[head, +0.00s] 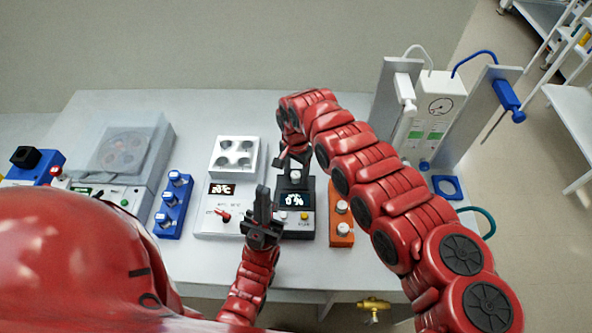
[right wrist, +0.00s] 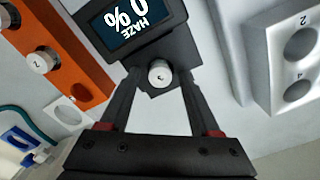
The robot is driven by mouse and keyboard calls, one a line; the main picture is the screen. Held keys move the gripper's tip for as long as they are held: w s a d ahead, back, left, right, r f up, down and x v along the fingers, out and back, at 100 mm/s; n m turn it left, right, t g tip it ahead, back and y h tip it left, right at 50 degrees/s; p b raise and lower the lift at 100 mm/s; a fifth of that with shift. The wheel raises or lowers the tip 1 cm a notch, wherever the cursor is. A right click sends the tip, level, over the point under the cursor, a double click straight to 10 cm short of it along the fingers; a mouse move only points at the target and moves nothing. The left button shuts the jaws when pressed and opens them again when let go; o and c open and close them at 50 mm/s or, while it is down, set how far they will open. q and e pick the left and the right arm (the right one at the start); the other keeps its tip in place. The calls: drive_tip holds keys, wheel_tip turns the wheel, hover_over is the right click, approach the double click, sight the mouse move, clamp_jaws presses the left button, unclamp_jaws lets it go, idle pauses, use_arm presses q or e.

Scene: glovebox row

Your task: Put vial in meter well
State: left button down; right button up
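The dark haze meter (head: 301,222) stands on the bench, its screen reading 0 %. A white-capped vial (right wrist: 160,74) stands upright at the well behind the screen; only its cap shows, and its body is hidden. My right gripper (right wrist: 158,84) reaches down over it. Its fingers are apart on either side of the cap, with a gap on both sides. In the head view this gripper (head: 293,163) is just behind the meter screen. My left gripper (head: 262,205) hangs in front of the meter, apart from it. Its fingers look edge-on, so their opening is unclear.
An orange rack (head: 341,240) with white-capped vials stands right of the meter. Left are a white heater (head: 204,226) with a block of wells (head: 235,145), a blue vial rack (head: 171,221) and a grey lidded machine (head: 160,150). A gas panel (head: 432,125) stands at the right.

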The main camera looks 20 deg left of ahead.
sight(296, 174)
wheel_tip(296, 174, up, 12)
drive_tip(key=p, duration=0.8)
drive_tip(key=shift+r, duration=0.25)
drive_tip(key=shift+s+f, duration=0.1)
